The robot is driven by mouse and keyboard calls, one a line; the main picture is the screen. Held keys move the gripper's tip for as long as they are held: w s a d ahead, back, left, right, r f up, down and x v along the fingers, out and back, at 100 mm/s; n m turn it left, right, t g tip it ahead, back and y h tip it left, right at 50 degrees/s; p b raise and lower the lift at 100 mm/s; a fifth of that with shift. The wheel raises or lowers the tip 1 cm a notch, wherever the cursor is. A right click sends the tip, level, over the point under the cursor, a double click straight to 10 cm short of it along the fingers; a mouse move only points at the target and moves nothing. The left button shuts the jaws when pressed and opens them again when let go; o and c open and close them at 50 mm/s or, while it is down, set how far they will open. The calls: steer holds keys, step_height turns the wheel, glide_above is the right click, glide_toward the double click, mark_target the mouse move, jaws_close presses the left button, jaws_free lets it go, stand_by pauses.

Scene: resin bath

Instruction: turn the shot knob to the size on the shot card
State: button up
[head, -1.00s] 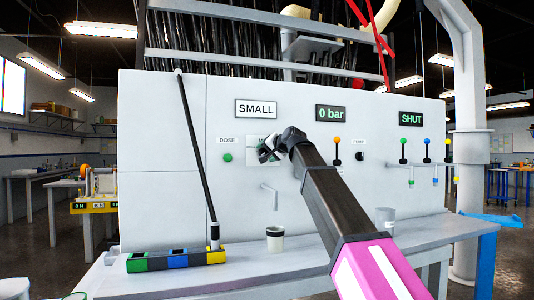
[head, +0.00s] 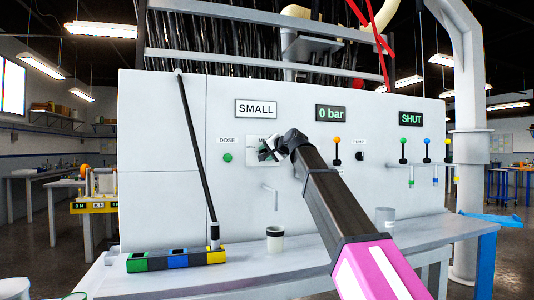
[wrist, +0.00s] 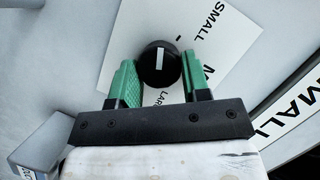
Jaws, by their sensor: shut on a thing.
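The shot knob (wrist: 159,72) is a round black knob with a white line, on a white plate (wrist: 225,28) lettered SMALL, M (rest hidden) and LARGE. In the wrist view the white line points up the picture, a little left of the word SMALL. The green fingers of my gripper (wrist: 160,82) are either side of the knob and shut on it. In the head view my gripper (head: 268,152) is at the plate and hides the knob. The shot card (head: 256,109) above it reads SMALL; it also shows in the wrist view (wrist: 290,105).
A green DOSE button (head: 227,158) is left of the plate. An orange-topped lever (head: 337,150) and a black knob (head: 360,156) are to the right. A spout (head: 269,190) is below, over a cup (head: 275,242) on the bench. A black rod (head: 197,150) leans at left.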

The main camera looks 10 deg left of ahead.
steer(key=m, duration=0.1)
steer(key=m+y, duration=0.1)
steer(key=m, duration=0.1)
steer(key=m+y, duration=0.1)
steer(key=shift+f+m, duration=0.25)
steer(key=shift+m, duration=0.15)
steer(key=shift+t, duration=0.3)
steer(key=o, duration=0.9)
steer(key=shift+o, duration=0.2)
steer(key=shift+d, duration=0.2)
steer(key=v, duration=1)
steer(key=shift+d+f, duration=0.15)
steer(key=shift+d, duration=0.1)
steer(key=shift+s, duration=0.15)
